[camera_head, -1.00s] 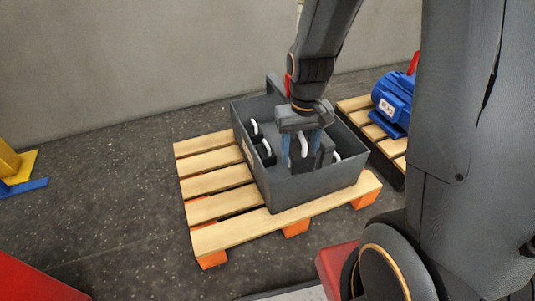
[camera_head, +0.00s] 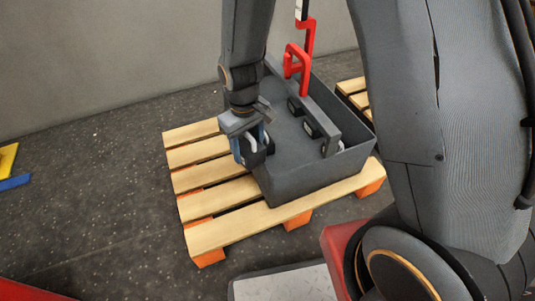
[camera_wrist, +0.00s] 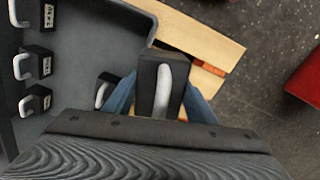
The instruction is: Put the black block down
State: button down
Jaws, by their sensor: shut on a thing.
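My gripper (camera_head: 250,143) is shut on a black block (camera_head: 259,156) with a white handle. It is at the left side of the grey crate (camera_head: 318,178). In the wrist view the held black block (camera_wrist: 148,82) sits between the blue fingers, with the crate wall and pallet boards behind it. I cannot tell whether the block touches anything beneath it. Several other black blocks (camera_head: 312,128) with white handles are in the crate, along its right side. One more block (camera_wrist: 104,88) shows beside the held one in the wrist view.
The crate stands on a wooden pallet (camera_head: 205,181) with bare boards to its left. A second pallet (camera_head: 354,88) is behind. Open dark floor (camera_head: 95,190) lies to the left.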

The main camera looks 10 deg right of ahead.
jog(key=s+a+f+n+b, duration=0.1)
jog(key=a+f+n+b, duration=0.15)
jog(key=a+f, duration=0.6)
jog(key=n+b, duration=0.1)
jog(key=n, duration=0.3)
send_over(206, 213)
notch_tip(206, 213, down, 4)
jog(key=shift+m, duration=0.25)
jog(key=shift+f+b, duration=2.4)
jog(key=shift+f, duration=2.4)
jog(key=shift+f, duration=0.1)
jog(key=c, duration=0.8)
grip_release()
jog(key=shift+f, duration=0.1)
